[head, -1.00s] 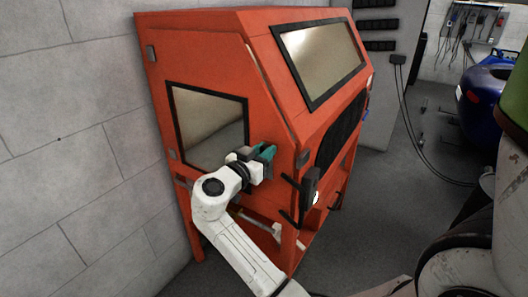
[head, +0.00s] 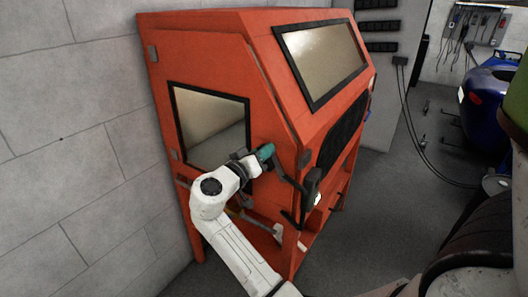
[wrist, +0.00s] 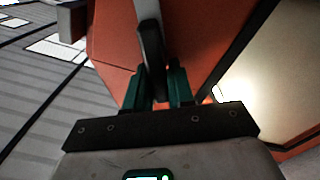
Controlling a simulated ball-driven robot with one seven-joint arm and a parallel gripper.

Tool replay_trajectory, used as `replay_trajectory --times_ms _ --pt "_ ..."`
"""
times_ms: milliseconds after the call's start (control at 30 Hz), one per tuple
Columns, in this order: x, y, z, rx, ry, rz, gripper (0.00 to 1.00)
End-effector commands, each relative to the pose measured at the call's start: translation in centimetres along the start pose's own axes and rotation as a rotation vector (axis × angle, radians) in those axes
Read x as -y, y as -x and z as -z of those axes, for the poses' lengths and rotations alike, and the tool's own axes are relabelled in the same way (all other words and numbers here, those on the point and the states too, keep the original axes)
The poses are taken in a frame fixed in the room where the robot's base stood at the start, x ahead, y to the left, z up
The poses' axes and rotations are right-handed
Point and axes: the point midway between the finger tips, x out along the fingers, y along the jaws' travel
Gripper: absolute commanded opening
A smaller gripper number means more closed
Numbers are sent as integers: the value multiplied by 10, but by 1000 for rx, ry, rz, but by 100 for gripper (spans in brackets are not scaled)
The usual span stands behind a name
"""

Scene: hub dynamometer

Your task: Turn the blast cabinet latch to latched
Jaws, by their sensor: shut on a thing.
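The orange blast cabinet (head: 205,55) stands against the block wall. Its latch is a dark lever (head: 287,178) at the near corner, running from my gripper down and right toward the front edge. In the wrist view the latch lever (wrist: 150,45) is a dark rounded bar between the teal fingers. My gripper (head: 266,153) is shut on this lever beside the cabinet's side panel; it also shows in the wrist view (wrist: 158,88). The fingers hide part of the lever. I cannot tell its exact turned position.
A framed side window (head: 212,130) lies left of my gripper, and a sloped front window (head: 320,60) is above. A white and black fitting (head: 311,185) sits at the front edge. A blue machine (head: 490,100) stands far right, with open grey floor between.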

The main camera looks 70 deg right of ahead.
Motion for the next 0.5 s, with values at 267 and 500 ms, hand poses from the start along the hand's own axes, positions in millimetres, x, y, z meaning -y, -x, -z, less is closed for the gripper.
replay_trajectory --times_ms 267,500 --pt "6 0 0 1 264 4 0" --pt "9 0 -2 1 493 4 0"
